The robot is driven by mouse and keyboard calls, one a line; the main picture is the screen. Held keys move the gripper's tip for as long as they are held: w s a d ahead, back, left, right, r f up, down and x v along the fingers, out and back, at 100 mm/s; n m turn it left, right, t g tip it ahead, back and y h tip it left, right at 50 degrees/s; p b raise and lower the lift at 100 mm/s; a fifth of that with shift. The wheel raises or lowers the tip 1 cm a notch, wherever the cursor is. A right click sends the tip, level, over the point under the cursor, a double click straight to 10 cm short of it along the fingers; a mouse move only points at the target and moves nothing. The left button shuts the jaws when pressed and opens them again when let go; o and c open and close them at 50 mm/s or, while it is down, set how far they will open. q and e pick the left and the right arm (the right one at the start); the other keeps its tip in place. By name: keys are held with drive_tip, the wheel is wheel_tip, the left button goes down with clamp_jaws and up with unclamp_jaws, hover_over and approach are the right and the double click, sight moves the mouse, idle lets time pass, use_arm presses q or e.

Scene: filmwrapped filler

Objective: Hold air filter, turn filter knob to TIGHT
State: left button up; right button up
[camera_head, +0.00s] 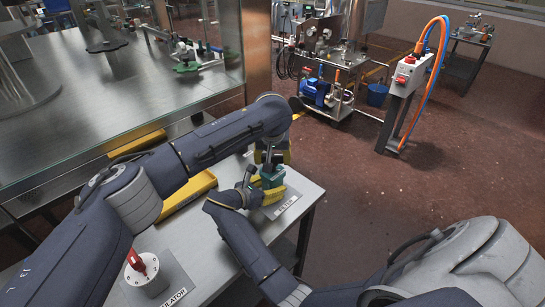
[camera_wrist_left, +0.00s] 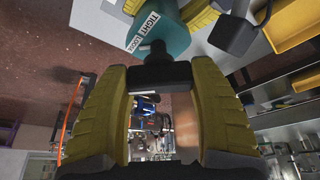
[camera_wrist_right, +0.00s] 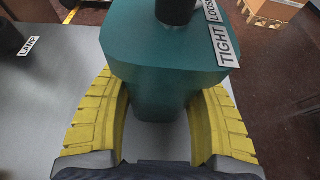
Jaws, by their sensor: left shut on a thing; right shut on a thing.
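The air filter (camera_head: 272,177) is a teal housing standing upright near the table's right end. Its black knob (camera_wrist_left: 158,52) is on top, with white TIGHT and LOOSE labels (camera_wrist_left: 147,30) beside it. My left gripper (camera_head: 271,158) is above the filter, with its yellow fingers closed on the two ends of the knob's dark crossbar (camera_wrist_left: 160,76). My right gripper (camera_head: 268,194) is lower down, its yellow fingers around both sides of the teal body (camera_wrist_right: 160,88). I cannot tell exactly which label the knob points to.
A yellow tray (camera_head: 187,190) is on the table behind my left arm. A LAMP label (camera_wrist_right: 28,46) and dark part show in the right wrist view. The floor at right is mostly open.

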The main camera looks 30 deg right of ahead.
use_arm(q)
drive_tip(key=m+g+h, duration=0.1)
drive_tip(key=m, duration=0.3)
drive_tip(key=m+g, duration=0.1)
drive_tip(key=m, duration=0.1)
drive_tip(key=m+h, duration=0.1)
drive_tip(key=m, duration=0.1)
drive_tip(key=shift+m+g, duration=0.4)
drive_tip(key=m+g, duration=0.1)
drive_tip(key=m, duration=0.2)
drive_tip(key=shift+m, duration=0.4)
drive_tip(key=shift+s+d+f+m+g, duration=0.15)
drive_tip(key=shift+s+m+g, duration=0.3)
drive_tip(key=shift+m, duration=0.45)
drive_tip(key=shift+w, duration=0.4)
drive_tip(key=o, duration=1.2)
